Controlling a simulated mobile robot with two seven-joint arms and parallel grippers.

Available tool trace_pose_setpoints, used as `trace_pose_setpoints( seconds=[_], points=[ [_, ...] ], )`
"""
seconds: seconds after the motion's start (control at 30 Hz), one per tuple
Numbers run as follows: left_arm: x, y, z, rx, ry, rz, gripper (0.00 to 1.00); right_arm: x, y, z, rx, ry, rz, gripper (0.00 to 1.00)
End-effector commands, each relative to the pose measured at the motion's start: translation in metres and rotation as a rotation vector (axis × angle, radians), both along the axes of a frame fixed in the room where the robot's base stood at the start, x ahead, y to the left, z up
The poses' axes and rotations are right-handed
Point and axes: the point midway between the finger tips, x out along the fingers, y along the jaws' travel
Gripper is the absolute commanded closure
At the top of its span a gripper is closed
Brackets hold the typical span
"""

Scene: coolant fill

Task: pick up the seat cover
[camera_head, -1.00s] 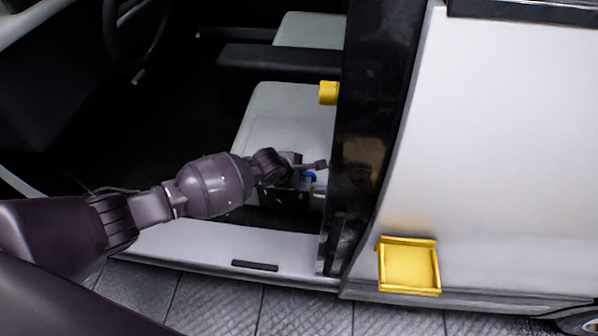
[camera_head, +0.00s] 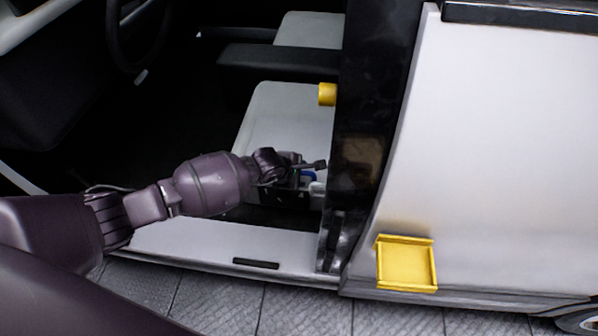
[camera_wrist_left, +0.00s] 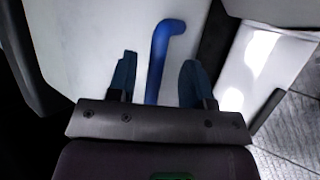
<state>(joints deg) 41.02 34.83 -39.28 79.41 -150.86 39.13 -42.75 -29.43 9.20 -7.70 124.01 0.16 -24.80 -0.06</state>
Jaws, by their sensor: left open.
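The seat cover (camera_head: 285,118) appears to be the light grey seat panel inside the vehicle's open doorway; it also fills much of the left wrist view (camera_wrist_left: 95,45). A blue bent handle (camera_wrist_left: 157,65) stands out against it. My left gripper (camera_head: 306,177) is at the seat's near right end, close to the door pillar. In the left wrist view, its dark blue fingers (camera_wrist_left: 159,68) are open, one on each side of the handle. Contact with the handle cannot be told. My right gripper is not in view.
The black door pillar (camera_head: 365,130) stands just right of my left gripper. The pale door sill (camera_head: 215,245) runs below my forearm.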

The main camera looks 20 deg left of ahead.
Motion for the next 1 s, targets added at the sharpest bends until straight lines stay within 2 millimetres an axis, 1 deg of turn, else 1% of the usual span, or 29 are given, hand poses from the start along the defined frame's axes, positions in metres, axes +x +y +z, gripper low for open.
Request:
trace_pose_setpoints(
  seconds=[0.03,0.2,0.4,0.6,0.87,0.93,1.0],
  points=[
    [-0.001,-0.001,0.024,-0.008,-0.022,-0.006,0.54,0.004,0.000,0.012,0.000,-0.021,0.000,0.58],
    [-0.020,0.013,0.046,-0.002,-0.020,-0.001,0.54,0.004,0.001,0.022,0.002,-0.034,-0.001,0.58],
    [-0.037,0.025,0.063,0.000,-0.014,0.004,0.54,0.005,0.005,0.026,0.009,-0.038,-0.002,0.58],
    [-0.045,0.030,0.068,0.002,-0.011,0.005,0.54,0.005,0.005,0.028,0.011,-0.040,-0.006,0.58],
    [-0.046,0.030,0.067,0.003,-0.008,0.007,0.54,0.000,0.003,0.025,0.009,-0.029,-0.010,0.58],
    [-0.046,0.030,0.067,0.002,-0.008,0.007,0.54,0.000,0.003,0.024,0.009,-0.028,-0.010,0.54],
    [-0.048,0.028,0.066,-0.014,-0.001,0.011,0.54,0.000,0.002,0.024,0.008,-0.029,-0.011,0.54]
  ],
)
